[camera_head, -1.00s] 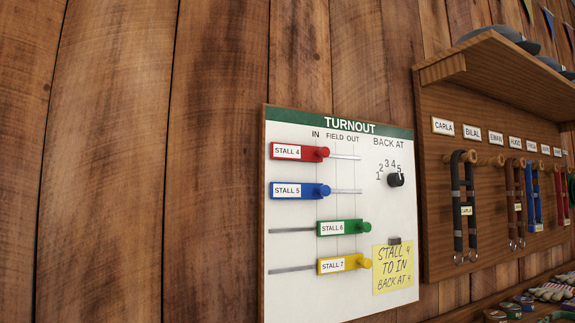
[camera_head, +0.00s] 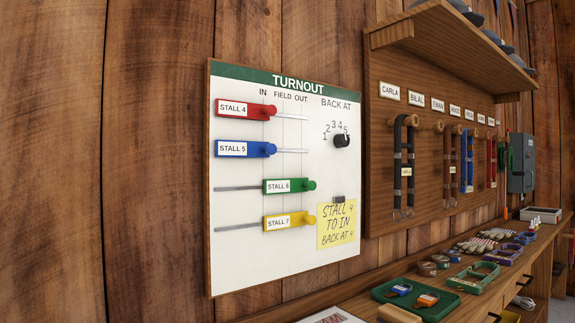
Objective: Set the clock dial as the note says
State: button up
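The clock dial (camera_head: 342,140) is a round black knob under "BACK AT" on the white turnout board (camera_head: 232,265). The numbers 1 to 5 arc around its upper left, and a small light mark on it is near the 5. The yellow note (camera_head: 336,225) is clipped lower right on the board and reads "STALL 4 TO IN, BACK AT 4". The red Stall 4 slider (camera_head: 241,108) has its knob near the IN line. My gripper is in neither frame.
Blue Stall 5 (camera_head: 243,149) is at the left too; green Stall 6 (camera_head: 286,186) and yellow Stall 7 (camera_head: 286,222) are farther right. A halter rack (camera_head: 385,200) stands right of the board. A cluttered counter (camera_head: 365,298) runs below; bare wall is left.

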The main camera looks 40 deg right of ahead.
aim_at(340, 140)
jog(key=z, duration=0.05)
jog(key=k, duration=0.5)
jog(key=u, duration=0.85)
jog(key=k, duration=1.1)
jog(key=z, duration=1.45)
jog(key=i, duration=1)
